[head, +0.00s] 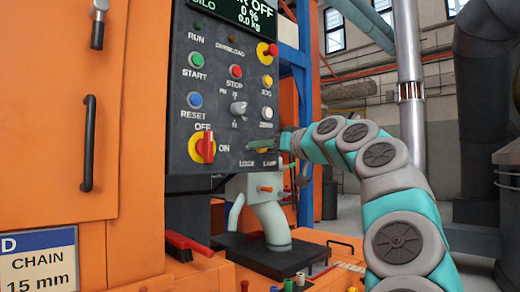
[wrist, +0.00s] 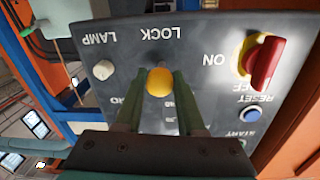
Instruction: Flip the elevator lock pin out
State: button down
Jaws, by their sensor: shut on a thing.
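The lock pin has a round yellow-orange knob (wrist: 159,82) and sits by the LOCK label on the dark grey control panel (wrist: 215,70). The wrist view shows the panel upside down. My gripper (wrist: 160,92) has its two dark green fingers on either side of the knob and is shut on it. In the head view my gripper (head: 272,144) reaches the lower right of the panel (head: 206,118) from the right. The pin is mostly hidden there by the fingers. The wrist view does not show clearly how far the pin is turned.
A red and yellow ON/OFF switch (head: 205,148) sits left of the pin, and a white LAMP knob (wrist: 103,69) beside it. START (head: 196,59), RESET (head: 194,99) and other buttons are above. An orange cabinet (head: 55,100) is at left.

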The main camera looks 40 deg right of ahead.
jog(key=c, duration=0.5)
grip_release()
jog(key=shift+s+d, duration=0.1)
jog(key=shift+s, duration=0.05)
jog(key=shift+s, duration=0.1)
jog(key=s, duration=0.7)
jog(key=shift+s+d, duration=0.1)
jog(key=shift+s, duration=0.25)
